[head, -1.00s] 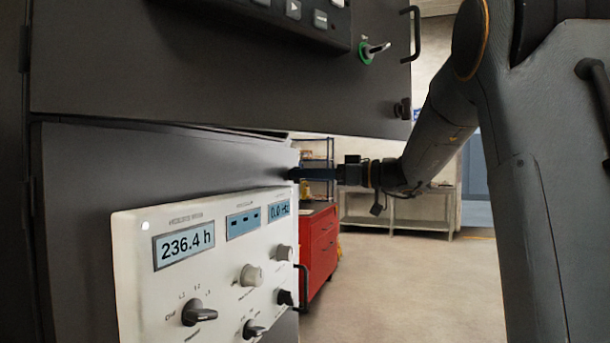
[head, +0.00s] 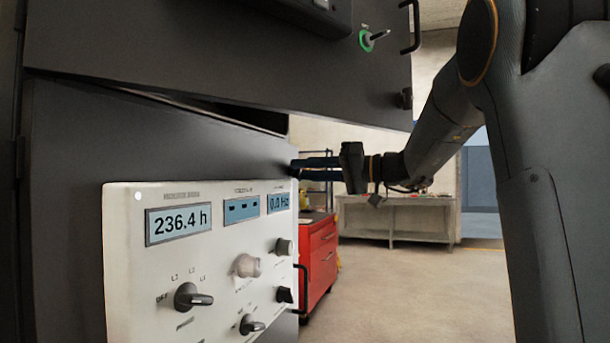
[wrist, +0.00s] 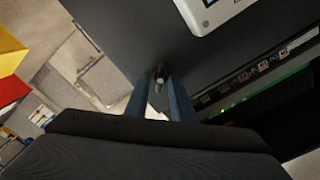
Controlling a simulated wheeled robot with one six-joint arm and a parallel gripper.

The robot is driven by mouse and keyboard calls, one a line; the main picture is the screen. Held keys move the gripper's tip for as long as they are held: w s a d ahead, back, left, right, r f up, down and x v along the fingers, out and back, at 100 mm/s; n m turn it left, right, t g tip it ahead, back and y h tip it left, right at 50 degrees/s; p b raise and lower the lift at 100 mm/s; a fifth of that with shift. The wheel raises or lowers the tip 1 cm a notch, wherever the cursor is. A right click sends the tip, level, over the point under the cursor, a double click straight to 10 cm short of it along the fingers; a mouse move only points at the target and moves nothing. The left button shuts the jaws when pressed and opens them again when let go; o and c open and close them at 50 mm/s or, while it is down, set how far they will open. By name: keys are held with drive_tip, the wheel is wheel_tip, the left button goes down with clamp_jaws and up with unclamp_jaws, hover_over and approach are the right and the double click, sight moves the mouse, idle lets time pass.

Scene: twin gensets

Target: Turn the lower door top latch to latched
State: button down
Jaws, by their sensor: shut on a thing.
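The lower door (head: 75,135) is a dark grey panel carrying a white control panel, and it stands ajar, with a dark gap above its top edge. My gripper (head: 297,168) reaches its upper right edge from the right, with two blue fingers one above the other. In the wrist view, the small dark top latch (wrist: 159,73) sits at the door's edge between my gripper's fingertips (wrist: 162,85). The fingers are shut on it. In the head view the latch is hidden at the fingertips. I cannot tell its exact angle.
The upper door (head: 200,60) overhangs the lower one, with a green-ringed key switch (head: 367,41) and a black handle (head: 410,27). A red tool cabinet (head: 318,258) and a workbench (head: 395,218) stand behind. The floor to the right is clear.

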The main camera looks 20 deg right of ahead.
drive_tip(key=m, duration=0.4)
drive_tip(key=shift+m+p, duration=0.3)
drive_tip(key=shift+p, duration=0.05)
drive_tip(key=shift+f+m+p, duration=0.15)
drive_tip(key=shift+m+p, duration=0.75)
drive_tip(key=shift+m, duration=1.4)
drive_tip(key=shift+w, duration=0.1)
drive_tip(key=c, duration=1.6)
unclamp_jaws()
drive_tip(key=shift+o, duration=0.2)
drive_tip(key=shift+d, duration=0.15)
drive_tip(key=v, duration=0.7)
drive_tip(key=shift+s+d+b, duration=0.2)
drive_tip(key=shift+s+b, duration=0.05)
drive_tip(key=shift+b, duration=0.15)
drive_tip(key=shift+a, duration=0.1)
